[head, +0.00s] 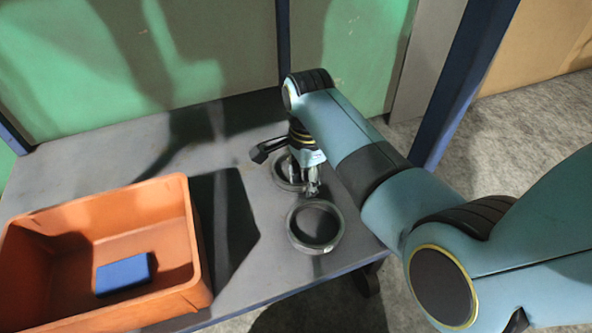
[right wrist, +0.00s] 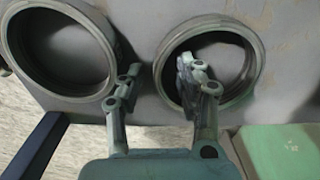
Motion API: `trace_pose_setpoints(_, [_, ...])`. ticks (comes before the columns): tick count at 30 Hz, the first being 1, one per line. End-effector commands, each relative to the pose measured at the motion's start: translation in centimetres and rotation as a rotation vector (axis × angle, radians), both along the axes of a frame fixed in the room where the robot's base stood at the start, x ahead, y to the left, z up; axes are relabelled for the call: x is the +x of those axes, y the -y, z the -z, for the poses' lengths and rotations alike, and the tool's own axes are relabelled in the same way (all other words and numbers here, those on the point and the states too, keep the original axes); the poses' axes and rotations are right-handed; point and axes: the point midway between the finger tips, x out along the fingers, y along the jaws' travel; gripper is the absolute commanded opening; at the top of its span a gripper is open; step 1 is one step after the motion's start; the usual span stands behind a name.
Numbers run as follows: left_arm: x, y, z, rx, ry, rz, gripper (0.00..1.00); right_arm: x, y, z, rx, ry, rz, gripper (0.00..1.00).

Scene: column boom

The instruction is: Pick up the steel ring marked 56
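Two grey steel rings lie flat on the dark table. The nearer ring (head: 314,248) is in plain view in the head view; the farther ring (head: 277,172) is partly hidden by my right gripper (head: 313,186). In the right wrist view, one ring (right wrist: 107,42) is at the left and the other (right wrist: 208,21) at the right. There my right gripper (right wrist: 160,74) is open, one finger over the inside of the right-hand ring and the other outside it, between the rings. I cannot tell whether the fingers touch the ring. No number is readable. My left gripper is not in view.
An orange bin (head: 192,230) with a blue block (head: 124,274) in it stands on the left of the table (head: 100,155). Blue posts (head: 455,95) and green panels (head: 215,50) stand behind. The table is clear between the bin and rings.

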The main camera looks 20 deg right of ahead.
Motion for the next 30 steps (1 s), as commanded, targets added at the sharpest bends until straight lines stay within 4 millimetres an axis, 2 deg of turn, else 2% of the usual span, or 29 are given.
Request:
trace_pose_setpoints(3, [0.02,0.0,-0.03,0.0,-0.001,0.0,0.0,0.02,0.02,-0.05,0.0,0.001,0.0,0.33])
trace_pose_setpoints(11, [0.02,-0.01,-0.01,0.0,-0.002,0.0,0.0,-0.01,0.02,-0.02,0.0,0.0,0.0,0.0])
trace_pose_setpoints(30, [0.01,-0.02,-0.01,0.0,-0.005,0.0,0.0,0.02,0.02,-0.15,0.0,0.001,0.0,0.0])
